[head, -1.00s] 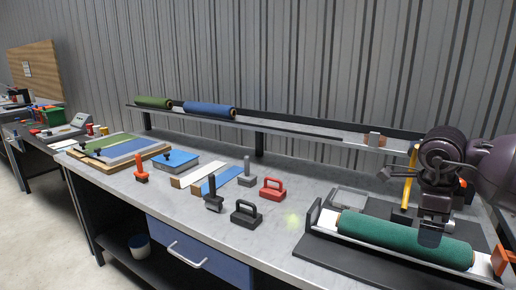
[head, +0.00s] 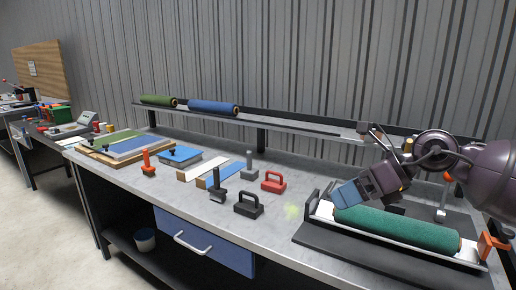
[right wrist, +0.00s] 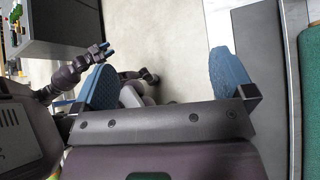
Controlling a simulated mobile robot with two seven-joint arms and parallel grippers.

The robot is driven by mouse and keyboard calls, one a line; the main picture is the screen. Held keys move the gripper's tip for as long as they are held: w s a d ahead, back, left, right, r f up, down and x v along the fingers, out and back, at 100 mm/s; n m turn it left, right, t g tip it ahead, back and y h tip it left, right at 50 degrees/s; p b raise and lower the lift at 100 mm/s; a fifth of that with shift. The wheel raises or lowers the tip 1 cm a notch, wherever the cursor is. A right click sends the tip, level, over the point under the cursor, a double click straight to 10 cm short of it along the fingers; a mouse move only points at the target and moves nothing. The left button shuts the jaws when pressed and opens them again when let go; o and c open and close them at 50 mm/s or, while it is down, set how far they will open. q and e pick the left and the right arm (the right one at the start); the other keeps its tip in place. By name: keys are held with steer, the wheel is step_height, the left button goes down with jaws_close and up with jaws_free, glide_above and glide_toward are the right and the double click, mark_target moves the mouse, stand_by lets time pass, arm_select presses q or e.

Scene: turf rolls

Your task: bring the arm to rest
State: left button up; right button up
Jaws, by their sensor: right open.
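My right gripper (head: 345,197) is open and empty, tilted left above the left end of the dark green turf roll (head: 400,229).
A rail shelf (head: 290,127) at the back holds an olive roll (head: 158,100) and a blue roll (head: 212,107). A red-handled block (head: 273,182), a black one (head: 248,206) and other hand tools stand left of the tray. An orange clamp (head: 492,244) is at its right end.

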steer(key=s+a+r+m+t+y, duration=0.1)
steer(key=a+r+m+t+y, duration=0.15)
steer(key=a+m+y, duration=0.35)
steer(key=s+d+f+m+t+h+p, duration=0.1)
steer(key=s+d+f+m+t+h, duration=0.35)
steer(key=f+m, duration=0.85)
steer(key=s+d+f+m+t+h+p, duration=0.15)
steer(key=d+f+m+t+h, duration=0.65)
steer(key=m, duration=0.9)
arm_select(q)
steer(key=r, duration=0.1)
steer(key=r+p, duration=0.1)
steer(key=r, duration=0.1)
steer(key=shift+s+a+r+p, duration=0.15)
steer(key=shift+s+r+p, duration=0.05)
steer(key=shift+s+p, duration=0.15)
arm_select(e)
steer(key=s+d+f+m+g+h, duration=0.1)
steer(key=s+f+m+g, duration=0.2)
steer(key=s+f, duration=0.6)
steer(key=s+d+f+m+g+h, duration=0.2)
steer(key=s+f+m+g, duration=0.2)
steer(key=s+f, duration=0.6)
steer(key=s+m, duration=0.1)
steer(key=s, duration=0.4)
steer(key=shift+m, duration=0.3)
